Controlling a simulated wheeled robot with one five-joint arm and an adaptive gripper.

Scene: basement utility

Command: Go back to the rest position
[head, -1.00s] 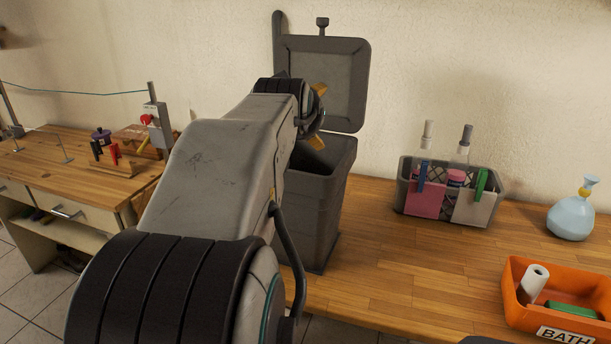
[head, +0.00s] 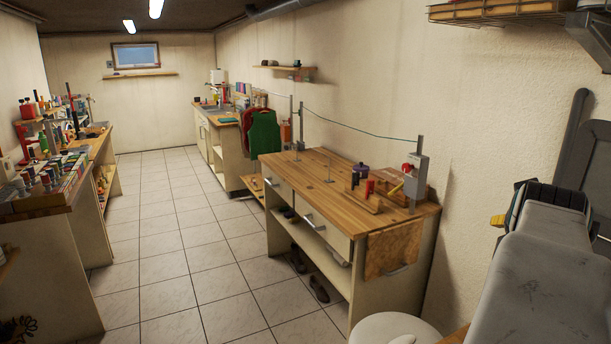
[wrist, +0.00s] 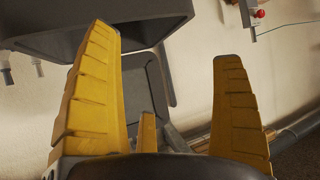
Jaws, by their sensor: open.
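In the head view only part of the lid (head: 587,165) shows at the right edge, behind my arm. The bin's inside is hidden.
A wooden workbench (head: 325,172) stands along the right wall, with a post and red button (head: 409,167). A round white stool top (head: 393,328) is at the bottom. A cluttered bench (head: 45,205) lines the left. The tiled floor (head: 170,225) between is clear.

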